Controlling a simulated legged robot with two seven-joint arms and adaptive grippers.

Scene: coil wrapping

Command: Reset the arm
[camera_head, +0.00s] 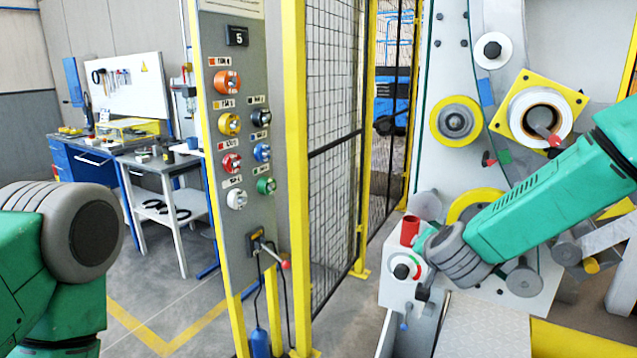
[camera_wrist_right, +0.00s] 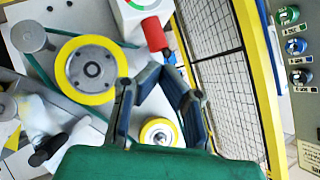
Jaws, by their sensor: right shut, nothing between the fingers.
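My right arm (camera_head: 540,205) reaches in from the right in the head view, in front of the coil wrapping machine (camera_head: 455,60). My right gripper (camera_wrist_right: 160,74) shows in the right wrist view, with its dark fingers brought together at the tips and nothing held between them. It is over the lower part of the machine, near a red cylinder (camera_wrist_right: 155,33) and a yellow-rimmed roller (camera_wrist_right: 159,132). My left arm (camera_head: 60,245) shows at the left edge of the head view; its gripper is out of view.
A control panel (camera_head: 232,130) with coloured knobs stands left of the mesh fence (camera_head: 333,130). A yellow-rimmed wheel (camera_wrist_right: 91,69) is close beside my right gripper. A workbench (camera_head: 165,165) stands at the back left. Floor between the bench and panel is open.

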